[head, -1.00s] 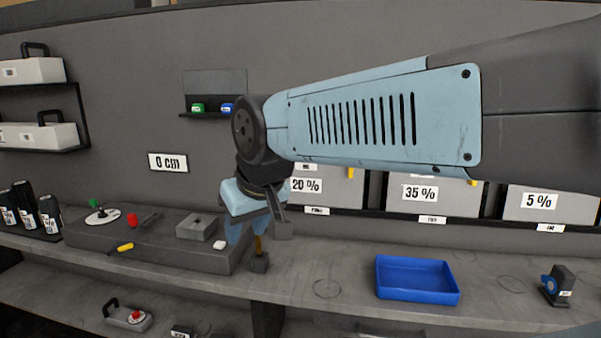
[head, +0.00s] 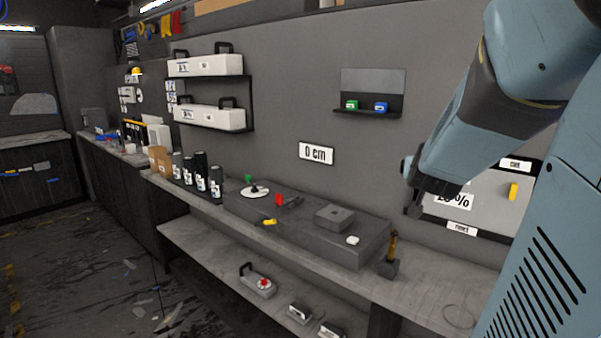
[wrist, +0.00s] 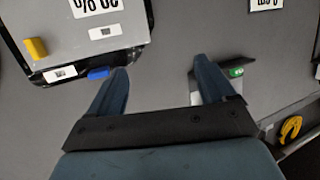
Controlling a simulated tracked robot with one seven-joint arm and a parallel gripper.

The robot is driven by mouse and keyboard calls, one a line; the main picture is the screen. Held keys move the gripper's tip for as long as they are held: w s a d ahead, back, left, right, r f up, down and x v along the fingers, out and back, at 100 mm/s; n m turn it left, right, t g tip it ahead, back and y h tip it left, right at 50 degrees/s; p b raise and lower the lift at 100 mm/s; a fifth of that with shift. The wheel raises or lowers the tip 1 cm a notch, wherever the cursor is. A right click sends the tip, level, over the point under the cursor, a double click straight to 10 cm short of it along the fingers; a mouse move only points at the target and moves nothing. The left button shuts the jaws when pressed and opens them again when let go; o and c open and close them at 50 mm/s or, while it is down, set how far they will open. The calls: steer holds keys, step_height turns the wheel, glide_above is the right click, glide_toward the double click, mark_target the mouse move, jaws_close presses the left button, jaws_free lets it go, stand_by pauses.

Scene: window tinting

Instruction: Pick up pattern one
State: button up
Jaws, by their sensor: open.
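No thing in view carries a readable "pattern one" label, so I cannot tell which one it is. A small wall shelf (head: 367,111) holds a green item (head: 351,105) and a blue item (head: 381,107) side by side. The green item also shows in the wrist view, beside the right finger (wrist: 236,72). A blue patch shows at the left fingertip there. My gripper (head: 412,190) is raised in front of the wall, right of and below the shelf. In the wrist view its fingers (wrist: 160,75) are apart, with only bare grey wall between them.
A grey bench block (head: 305,222) bears a white disc, a red item, a yellow-handled tool and a small grey box. Dark bottles (head: 200,175) stand left of it. White cases (head: 205,66) sit on wall shelves.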

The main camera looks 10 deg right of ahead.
steer(key=s+d+m+g+h, duration=0.15)
steer(key=d+m+h, duration=0.4)
steer(key=d, duration=0.75)
steer(key=shift+n+h, duration=0.65)
steer(key=shift+n, duration=0.1)
steer(key=shift+r+x, duration=0.15)
steer(key=shift+x, duration=3.05)
steer(key=shift+r+x, duration=0.15)
steer(key=shift+x, duration=3)
steer(key=shift+w+a, duration=0.1)
steer(key=shift+w, duration=0.1)
steer(key=c, duration=1.5)
steer(key=shift+r, duration=0.1)
